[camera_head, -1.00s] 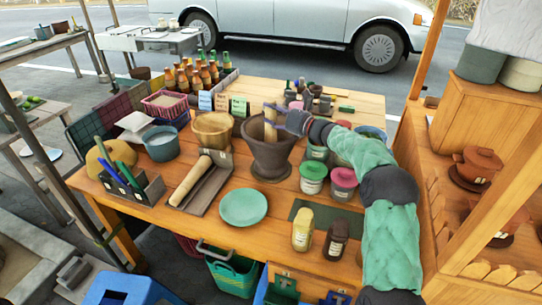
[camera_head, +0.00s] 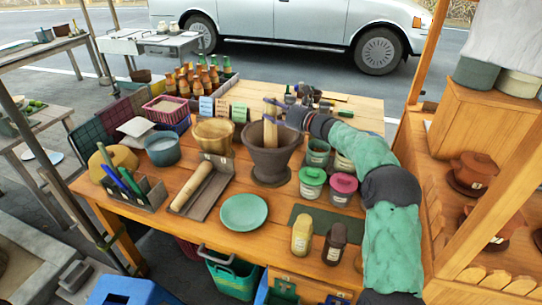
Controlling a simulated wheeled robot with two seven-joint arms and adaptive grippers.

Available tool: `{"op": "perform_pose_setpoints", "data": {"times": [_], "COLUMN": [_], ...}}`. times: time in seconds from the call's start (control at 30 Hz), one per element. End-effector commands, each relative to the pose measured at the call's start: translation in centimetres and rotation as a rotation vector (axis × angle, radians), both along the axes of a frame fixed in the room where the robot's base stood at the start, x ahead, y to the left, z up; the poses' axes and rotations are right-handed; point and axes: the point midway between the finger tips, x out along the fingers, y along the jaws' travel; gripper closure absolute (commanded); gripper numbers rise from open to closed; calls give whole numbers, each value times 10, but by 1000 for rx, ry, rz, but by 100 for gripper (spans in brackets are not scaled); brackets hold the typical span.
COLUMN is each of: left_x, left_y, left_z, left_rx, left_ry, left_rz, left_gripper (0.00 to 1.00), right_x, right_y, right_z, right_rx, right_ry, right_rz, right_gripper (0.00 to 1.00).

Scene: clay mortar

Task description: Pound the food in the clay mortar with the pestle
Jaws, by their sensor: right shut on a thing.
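The dark brown clay mortar (camera_head: 271,163) stands upright near the middle of the wooden table. The light wooden pestle (camera_head: 270,131) stands nearly upright with its lower end inside the mortar. My right gripper (camera_head: 272,106) is shut on the pestle's upper part, above the mortar's rim. My right arm reaches in from the right, in a green sleeve. Any food in the mortar is hidden by its wall. My left gripper is not in view.
A wooden bucket (camera_head: 213,137) stands just left of the mortar. A rolling pin (camera_head: 193,186) lies in a grey tray and a teal plate (camera_head: 244,212) lies in front. Green-lidded (camera_head: 312,181) and pink-lidded (camera_head: 343,188) jars stand to the right, close to my arm.

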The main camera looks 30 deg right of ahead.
Motion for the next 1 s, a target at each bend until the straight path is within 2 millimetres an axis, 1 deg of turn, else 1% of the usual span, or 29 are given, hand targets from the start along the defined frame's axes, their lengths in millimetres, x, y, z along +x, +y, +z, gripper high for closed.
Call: {"op": "perform_pose_setpoints", "data": {"times": [0.03,0.33,0.43,0.57,0.63,0.7,0.87,1.0], "left_x": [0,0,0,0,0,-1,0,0], "left_y": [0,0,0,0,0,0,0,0], "left_z": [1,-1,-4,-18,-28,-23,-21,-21], "left_rx": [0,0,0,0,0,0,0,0], "left_ry": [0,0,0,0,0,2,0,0], "left_rz": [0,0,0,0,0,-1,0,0], "left_gripper": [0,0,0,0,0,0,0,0], "right_x": [0,0,0,0,0,0,0,0], "right_y": [0,0,0,-1,-1,-1,-2,-1], "right_z": [3,1,-2,-16,-26,-33,-51,-51], "right_rx": [0,-1,-1,-1,-1,0,0,-1], "right_ry": [-1,-1,-1,-1,-1,2,0,-2], "right_rz": [0,0,0,0,0,0,0,0], "right_gripper": [100,100,100,100,100,100,100,100]}}
